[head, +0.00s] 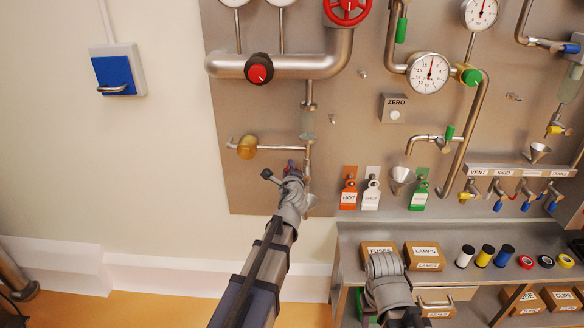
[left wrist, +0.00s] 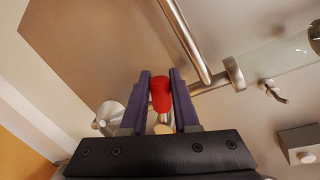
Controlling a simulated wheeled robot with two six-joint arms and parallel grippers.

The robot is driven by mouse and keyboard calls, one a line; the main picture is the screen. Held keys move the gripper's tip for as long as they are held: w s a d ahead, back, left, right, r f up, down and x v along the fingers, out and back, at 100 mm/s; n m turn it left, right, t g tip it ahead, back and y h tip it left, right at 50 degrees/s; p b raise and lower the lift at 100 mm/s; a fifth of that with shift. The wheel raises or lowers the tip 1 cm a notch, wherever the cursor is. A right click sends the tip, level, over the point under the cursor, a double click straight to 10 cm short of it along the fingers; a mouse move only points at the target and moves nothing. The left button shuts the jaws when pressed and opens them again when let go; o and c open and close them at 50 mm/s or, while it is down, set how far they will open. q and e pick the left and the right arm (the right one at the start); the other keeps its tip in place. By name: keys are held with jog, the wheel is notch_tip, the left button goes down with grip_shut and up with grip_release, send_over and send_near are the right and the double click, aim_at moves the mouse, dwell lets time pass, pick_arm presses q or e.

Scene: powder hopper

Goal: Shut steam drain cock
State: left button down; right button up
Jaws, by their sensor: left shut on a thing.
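The steam drain cock's red handle (left wrist: 161,94) sits between the two dark purple fingers of my left gripper (left wrist: 161,100) in the left wrist view. The fingers are shut on it. In the head view my left gripper (head: 288,174) reaches up to the foot of the thin vertical pipe (head: 309,155) on the panel. Only a small red bit of the handle shows there, and my gripper hides the cock's body. Part of my right arm (head: 386,282) shows at the bottom, but its fingertips cannot be seen.
A brass-coloured knob (head: 246,147) on a side pipe is just left above my left gripper. Hanging tags, a red HOT one (head: 348,192) among them, are to its right. A shelf (head: 440,252) with boxes and spools stands below. The wall at left is bare below a blue switch box (head: 114,75).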

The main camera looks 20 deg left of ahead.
pick_arm(q)
jog(key=shift+s+a+f+n+h+b, duration=0.15)
jog(key=shift+f+n+h+b, duration=0.1)
jog(key=shift+f+n, duration=0.25)
jog(key=shift+a+f+n+h+b, duration=0.15)
jog(key=shift+f+n+h+b, duration=0.1)
jog(key=shift+f+n, duration=0.2)
jog(key=shift+a+f+n+h+b, duration=0.1)
jog(key=shift+f+n+h+b, duration=0.45)
jog(key=shift+n, duration=0.6)
pick_arm(e)
jog(key=shift+s+a+f, duration=0.1)
jog(key=shift+a+f, duration=0.05)
jog(key=shift+f, duration=0.5)
jog(key=shift+a+f, duration=0.15)
jog(key=shift+f, duration=0.45)
pick_arm(q)
jog(key=shift+f, duration=0.15)
jog(key=c, duration=0.7)
grip_release()
jog(key=shift+o, duration=0.2)
jog(key=p+v, duration=0.1)
jog(key=v, duration=0.6)
jog(key=shift+s, duration=0.4)
pick_arm(e)
jog(key=shift+r, duration=0.8)
pick_arm(q)
jog(key=shift+d, duration=0.25)
